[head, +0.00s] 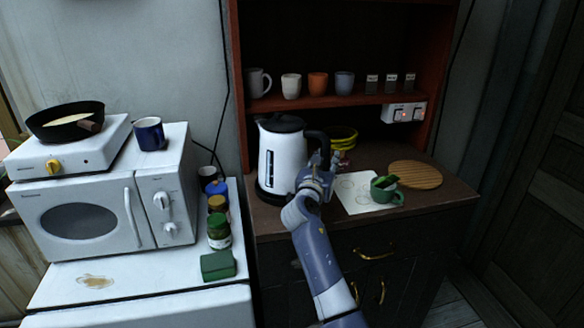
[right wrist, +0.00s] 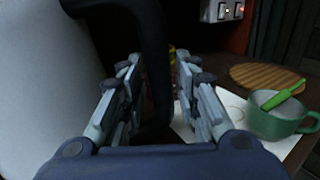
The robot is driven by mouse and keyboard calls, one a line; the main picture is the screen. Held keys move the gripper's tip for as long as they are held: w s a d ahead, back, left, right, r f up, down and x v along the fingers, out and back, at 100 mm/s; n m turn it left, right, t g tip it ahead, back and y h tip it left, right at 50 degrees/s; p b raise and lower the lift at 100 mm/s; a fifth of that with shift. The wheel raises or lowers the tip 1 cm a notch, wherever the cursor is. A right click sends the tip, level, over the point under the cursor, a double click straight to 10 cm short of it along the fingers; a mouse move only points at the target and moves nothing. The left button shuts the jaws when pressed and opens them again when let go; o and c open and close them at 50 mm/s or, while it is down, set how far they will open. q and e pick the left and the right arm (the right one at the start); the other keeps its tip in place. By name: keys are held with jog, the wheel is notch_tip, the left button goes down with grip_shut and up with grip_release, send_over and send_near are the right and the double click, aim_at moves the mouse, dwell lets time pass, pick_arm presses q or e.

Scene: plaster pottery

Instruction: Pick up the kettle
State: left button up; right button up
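The white kettle (head: 283,158) with black lid and black handle stands upright on its dark base on the wooden cabinet top. In the right wrist view the kettle's white body (right wrist: 40,85) fills the left side. Its black handle (right wrist: 153,55) runs down between my fingers. My right gripper (head: 319,170) is at the handle, on the kettle's right side. In the right wrist view my right gripper (right wrist: 160,75) is open, its two fingers on either side of the handle with gaps visible. My left gripper is not in view.
Right of the kettle are a yellow tin (head: 343,138), paper (head: 352,190), a green cup (head: 390,195) and a round wooden board (head: 415,174). Mugs (head: 318,84) stand on the shelf above. Jars (head: 218,230) and a microwave (head: 90,215) are on the left.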

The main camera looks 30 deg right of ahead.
grip_shut()
jog(key=shift+w, duration=0.1)
jog(key=shift+w+r, duration=0.1)
jog(key=shift+r, duration=0.25)
dwell(0.3)
